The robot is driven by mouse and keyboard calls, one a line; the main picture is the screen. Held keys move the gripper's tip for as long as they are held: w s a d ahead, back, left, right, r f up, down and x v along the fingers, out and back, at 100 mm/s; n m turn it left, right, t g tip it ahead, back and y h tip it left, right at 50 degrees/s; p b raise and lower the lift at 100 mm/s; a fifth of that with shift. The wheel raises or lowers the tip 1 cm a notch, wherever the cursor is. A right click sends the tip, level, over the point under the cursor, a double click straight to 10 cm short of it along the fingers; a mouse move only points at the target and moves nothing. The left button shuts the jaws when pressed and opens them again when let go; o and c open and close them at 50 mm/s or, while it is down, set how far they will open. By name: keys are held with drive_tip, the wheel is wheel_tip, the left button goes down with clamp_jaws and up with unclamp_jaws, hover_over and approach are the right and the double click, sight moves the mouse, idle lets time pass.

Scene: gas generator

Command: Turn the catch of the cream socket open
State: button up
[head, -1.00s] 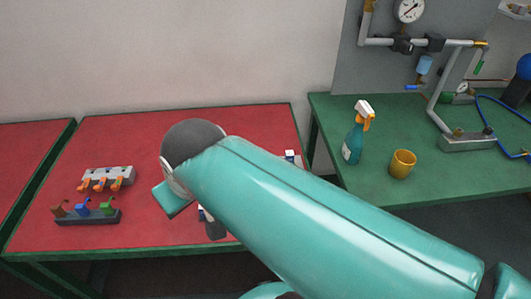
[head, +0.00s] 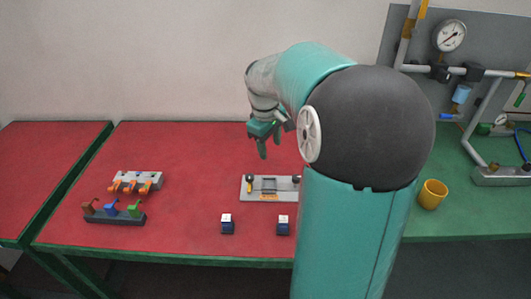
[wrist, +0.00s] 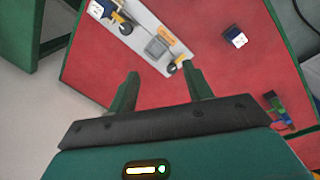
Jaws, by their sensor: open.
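A light grey plate (head: 268,196) lies on the red table in the head view, with a dark frame in its middle. In the wrist view the plate (wrist: 140,18) runs diagonally, with a grey block (wrist: 157,47) and an orange label on it. A yellow-and-black catch sits near each end, one (wrist: 122,25) at upper left and one (wrist: 175,66) at lower right. I cannot tell a cream socket apart from the plate. My gripper (head: 270,150) is open and empty above and behind the plate; in the wrist view its fingers (wrist: 161,80) point toward the plate, apart from it.
Two blue blocks with white tops (head: 227,224) (head: 283,226) stand in front of the plate. A rack with coloured hooks (head: 115,217) and a grey holder with orange parts (head: 137,182) lie left. A yellow cup (head: 432,194) and pipework stand on the green table (head: 460,222) at right.

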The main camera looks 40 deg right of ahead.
drive_tip(key=s+d+f+y, duration=0.1)
drive_tip(key=d+f, duration=0.4)
drive_tip(key=d, duration=0.6)
wheel_tip(320, 180, down, 13)
drive_tip(key=shift+d+f, duration=0.1)
drive_tip(key=c, duration=1)
